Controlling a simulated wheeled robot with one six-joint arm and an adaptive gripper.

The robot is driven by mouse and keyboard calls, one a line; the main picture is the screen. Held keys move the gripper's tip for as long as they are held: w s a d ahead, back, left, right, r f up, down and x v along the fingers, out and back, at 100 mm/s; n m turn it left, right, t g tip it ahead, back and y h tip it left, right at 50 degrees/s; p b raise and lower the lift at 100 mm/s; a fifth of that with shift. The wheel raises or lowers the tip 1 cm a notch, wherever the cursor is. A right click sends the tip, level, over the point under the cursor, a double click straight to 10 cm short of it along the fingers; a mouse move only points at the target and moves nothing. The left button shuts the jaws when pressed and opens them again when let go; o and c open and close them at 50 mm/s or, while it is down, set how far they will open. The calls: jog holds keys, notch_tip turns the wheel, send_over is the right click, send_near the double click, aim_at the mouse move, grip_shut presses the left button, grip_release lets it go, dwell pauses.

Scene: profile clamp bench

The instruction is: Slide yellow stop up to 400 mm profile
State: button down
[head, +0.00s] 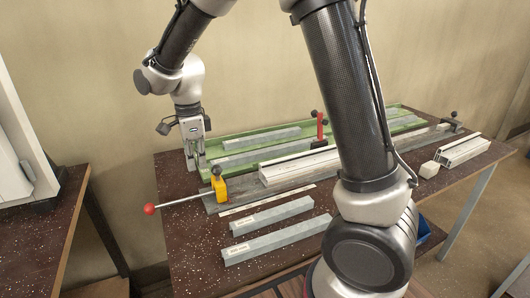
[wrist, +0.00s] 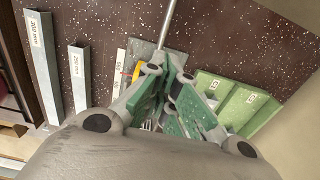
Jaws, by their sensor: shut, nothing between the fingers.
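My gripper (head: 196,172) points down behind and left of the stop, near the green tray's left end. It is shut and empty. In the wrist view my gripper (wrist: 170,75) hides most of the yellow stop (wrist: 137,71).
The green tray (head: 222,135) with grey profiles lies behind the rail. A red clamp (head: 320,130) stands beyond the pale profile. Two loose profiles (head: 272,215) (head: 277,240) lie in front. A white block (head: 429,169) and profile bundle are at right. The left front table area is clear.

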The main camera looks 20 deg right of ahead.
jog(key=shift+d+f, duration=0.1)
jog(key=shift+f, duration=1.1)
jog(key=d, duration=1.4)
jog(key=shift+d, duration=0.4)
jog(key=shift+a, duration=0.15)
notch_tip(320, 180, up, 7)
jog(key=a, duration=0.1)
jog(key=shift+a, duration=0.1)
dwell(0.5)
